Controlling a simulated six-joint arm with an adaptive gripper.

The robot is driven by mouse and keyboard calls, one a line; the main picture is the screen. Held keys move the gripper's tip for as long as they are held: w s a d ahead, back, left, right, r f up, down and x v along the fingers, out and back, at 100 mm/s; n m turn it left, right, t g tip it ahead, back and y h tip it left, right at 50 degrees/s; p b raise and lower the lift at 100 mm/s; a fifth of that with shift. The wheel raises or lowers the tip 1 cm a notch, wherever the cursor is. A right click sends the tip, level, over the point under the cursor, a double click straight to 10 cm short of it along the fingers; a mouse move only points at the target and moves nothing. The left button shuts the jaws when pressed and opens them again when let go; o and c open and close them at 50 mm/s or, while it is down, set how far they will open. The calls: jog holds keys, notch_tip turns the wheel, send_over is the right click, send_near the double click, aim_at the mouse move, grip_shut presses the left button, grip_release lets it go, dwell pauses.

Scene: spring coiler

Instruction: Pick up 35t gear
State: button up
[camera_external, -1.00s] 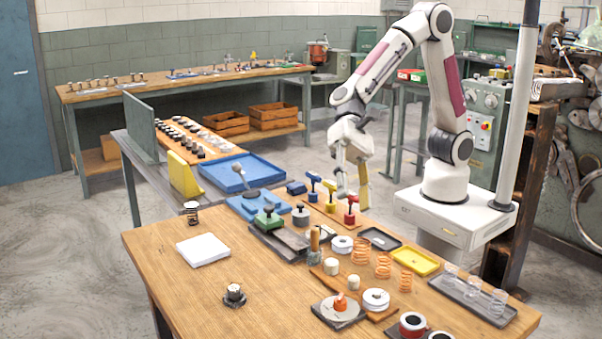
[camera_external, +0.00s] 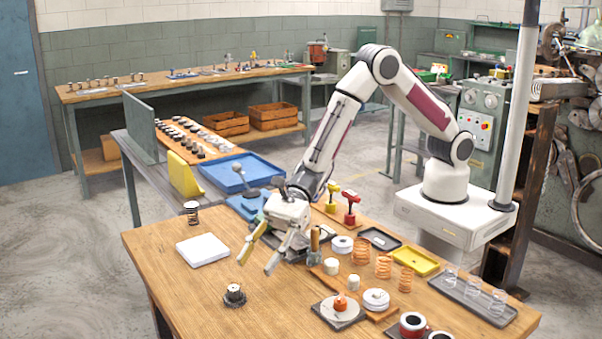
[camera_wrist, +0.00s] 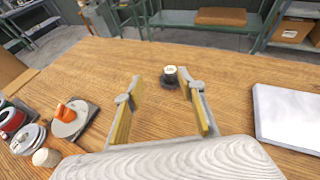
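A small dark gear-like piece with a pale top, likely the 35t gear (camera_external: 234,295), stands upright on the bare front left of the wooden table. It also shows in the wrist view (camera_wrist: 171,75), ahead of and between my fingers, partly overlapped by the right one. My gripper (camera_external: 257,257) is open, with its two yellow-lined fingers spread wide. In the wrist view my gripper (camera_wrist: 163,108) has nothing between its fingers. The fingers are above the table, behind the gear and apart from it.
A white block (camera_external: 202,250) lies left of my gripper. An orange part on a grey plate (camera_external: 339,312) stands to the right, with copper springs (camera_external: 361,252) and a yellow tray (camera_external: 415,261) beyond. The wood (camera_external: 200,300) around the gear is clear.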

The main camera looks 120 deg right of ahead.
aim_at(234, 287)
jog(key=shift+w+d+f+m+h, duration=0.2)
jog(key=shift+d+f+m, duration=0.15)
jog(key=shift+f, duration=0.2)
jog(key=shift+w+d+f+m+h, duration=0.25)
jog(key=shift+d+f, duration=0.15)
jog(key=shift+f, duration=0.15)
jog(key=shift+x, duration=1.25)
jog(key=shift+a, duration=0.1)
jog(key=shift+x, duration=2.55)
jog(key=shift+r, duration=0.15)
grip_shut()
